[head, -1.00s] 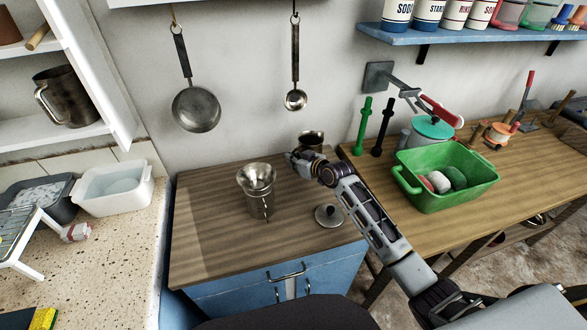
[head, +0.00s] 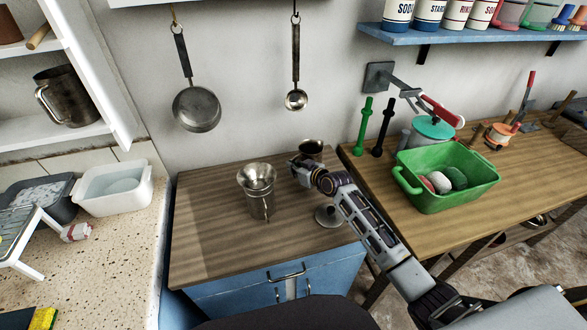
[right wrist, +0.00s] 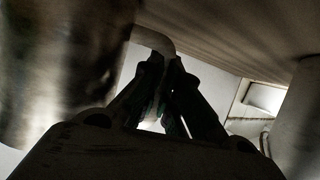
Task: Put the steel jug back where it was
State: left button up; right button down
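My left gripper is out of view.
A steel vessel with a funnel-like top (head: 257,190) stands left of my right gripper. A round metal lid (head: 328,215) lies partly behind my right arm. A green basin (head: 450,205) is on the right bench. The counter's left half (head: 205,225) is clear.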

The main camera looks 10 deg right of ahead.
jog(key=c, duration=1.7)
grip_release()
jog(key=shift+f, duration=0.1)
jog(key=shift+c, duration=0.2)
jog(key=shift+o, duration=0.5)
jog(key=shift+v, duration=1.6)
jog(key=v, duration=0.3)
jog(key=shift+s, duration=0.15)
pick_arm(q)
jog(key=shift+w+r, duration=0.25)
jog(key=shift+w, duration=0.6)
pick_arm(e)
jog(key=shift+v, duration=2.8)
